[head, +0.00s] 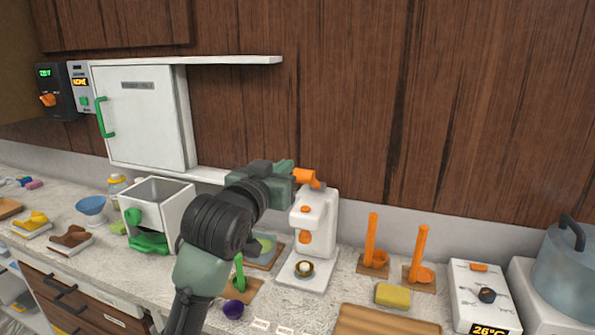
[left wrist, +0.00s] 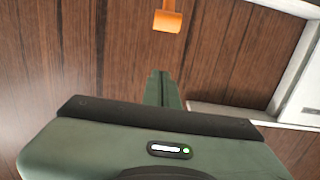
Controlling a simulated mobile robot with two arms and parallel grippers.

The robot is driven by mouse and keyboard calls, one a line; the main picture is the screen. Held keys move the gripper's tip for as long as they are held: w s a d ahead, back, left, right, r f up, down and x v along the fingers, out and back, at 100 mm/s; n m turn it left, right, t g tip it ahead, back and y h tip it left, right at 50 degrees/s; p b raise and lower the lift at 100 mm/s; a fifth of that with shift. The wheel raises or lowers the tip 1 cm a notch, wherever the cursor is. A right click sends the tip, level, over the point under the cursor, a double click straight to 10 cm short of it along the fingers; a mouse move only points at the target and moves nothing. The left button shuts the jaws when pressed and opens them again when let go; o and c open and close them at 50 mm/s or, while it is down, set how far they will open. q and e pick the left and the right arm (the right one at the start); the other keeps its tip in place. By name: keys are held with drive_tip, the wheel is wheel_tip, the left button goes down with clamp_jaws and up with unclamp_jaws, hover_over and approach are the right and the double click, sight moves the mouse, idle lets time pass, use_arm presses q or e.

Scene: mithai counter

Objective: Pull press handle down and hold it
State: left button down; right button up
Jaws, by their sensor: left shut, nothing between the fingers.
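The white press (head: 318,214) stands on the counter against the back wall. Its orange handle (head: 307,178) sticks out at the top left and looks raised. A small round dish with a pale ball (head: 304,268) sits on the press base. My left gripper (head: 287,170) is shut and empty, close beside the handle in the head view. In the left wrist view, the shut fingers (left wrist: 160,78) point toward the orange handle (left wrist: 167,20), with a gap showing between them. Whether they touch cannot be told from the head view. My right gripper is not in view.
A white cabinet (head: 140,115) with a green handle and a shelf is at back left. A grey-white bin (head: 160,208) stands left of my arm. Two orange upright tools (head: 371,240) (head: 419,252), a yellow sponge (head: 393,295) and a wooden board (head: 375,322) lie right of the press.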

use_arm(q)
drive_tip(key=p, duration=0.4)
hover_over(312, 182)
drive_tip(key=s+a, duration=0.2)
drive_tip(key=a, duration=0.1)
drive_tip(key=shift+w+d+f+p, duration=0.1)
drive_tip(key=shift+w+f+p, duration=0.15)
drive_tip(key=shift+f, duration=0.5)
drive_tip(key=shift+w+f+p, duration=0.15)
drive_tip(key=shift+w+f, duration=0.05)
drive_tip(key=shift+f, duration=0.5)
drive_tip(key=shift+w+d+f+p, duration=0.1)
drive_tip(key=shift+w+f+p, duration=0.15)
drive_tip(key=shift+f, duration=0.5)
